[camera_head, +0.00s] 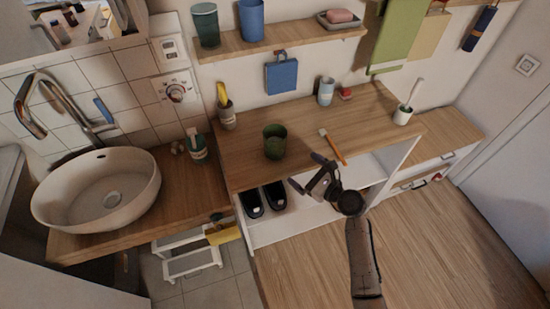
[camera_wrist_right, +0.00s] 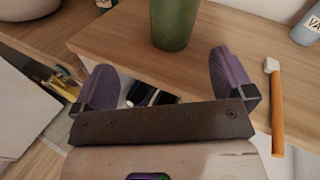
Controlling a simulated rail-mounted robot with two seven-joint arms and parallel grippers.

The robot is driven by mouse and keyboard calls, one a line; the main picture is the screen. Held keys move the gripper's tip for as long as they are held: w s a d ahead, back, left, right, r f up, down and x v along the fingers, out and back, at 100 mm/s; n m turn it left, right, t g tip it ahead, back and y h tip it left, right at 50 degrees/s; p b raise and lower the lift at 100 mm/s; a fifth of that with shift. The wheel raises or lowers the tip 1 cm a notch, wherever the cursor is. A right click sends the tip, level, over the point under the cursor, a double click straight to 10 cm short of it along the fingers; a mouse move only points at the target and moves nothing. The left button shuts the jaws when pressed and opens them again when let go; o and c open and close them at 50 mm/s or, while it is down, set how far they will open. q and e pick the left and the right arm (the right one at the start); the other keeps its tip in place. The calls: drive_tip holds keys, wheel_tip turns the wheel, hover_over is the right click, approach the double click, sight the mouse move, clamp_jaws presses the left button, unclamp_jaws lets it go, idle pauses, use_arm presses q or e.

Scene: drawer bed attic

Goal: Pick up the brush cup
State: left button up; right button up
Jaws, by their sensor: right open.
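Several cups stand on the wooden counter, and I cannot tell for certain which is the brush cup. A dark green cup (camera_head: 275,141) stands upright near the front edge; it also shows in the wrist view (camera_wrist_right: 174,22). A white cup (camera_head: 402,116) with a light-handled brush stands at the right end. A grey cup (camera_head: 227,117) with yellow items stands at the back left. My right gripper (camera_head: 308,172) is open and empty at the counter's front edge. In the wrist view its purple fingers (camera_wrist_right: 164,78) are spread, with the green cup beyond them. My left gripper is not in view.
An orange-handled tool (camera_head: 334,147) lies right of the green cup, also in the wrist view (camera_wrist_right: 276,108). A blue-grey cup (camera_head: 326,91) stands at the back. Below the counter is an open shelf with dark shoes (camera_head: 264,200). A sink basin (camera_head: 97,192) is left.

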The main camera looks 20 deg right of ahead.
sight(283, 149)
drive_tip(key=w+m+b, duration=0.1)
drive_tip(key=w, duration=0.2)
drive_tip(key=w+a+f+m+b, duration=0.1)
drive_tip(key=w, duration=0.2)
drive_tip(key=w+a+m+t+b, duration=0.1)
drive_tip(key=w+b, duration=0.1)
drive_tip(key=w, duration=0.1)
drive_tip(key=shift+w+a+f, duration=0.1)
drive_tip(key=shift+w+f, duration=0.15)
drive_tip(key=shift+w, duration=0.15)
drive_tip(key=b+x, duration=0.2)
drive_tip(key=x, duration=0.2)
drive_tip(key=shift+w+a+f, duration=0.1)
drive_tip(key=shift+w+f, duration=0.05)
drive_tip(key=shift+w+a+b, duration=0.2)
drive_tip(key=shift+w+b, duration=0.15)
drive_tip(key=shift+w, duration=0.05)
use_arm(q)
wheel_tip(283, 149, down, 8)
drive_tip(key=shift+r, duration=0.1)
use_arm(e)
drive_tip(key=shift+c, duration=0.2)
drive_tip(key=c, duration=1)
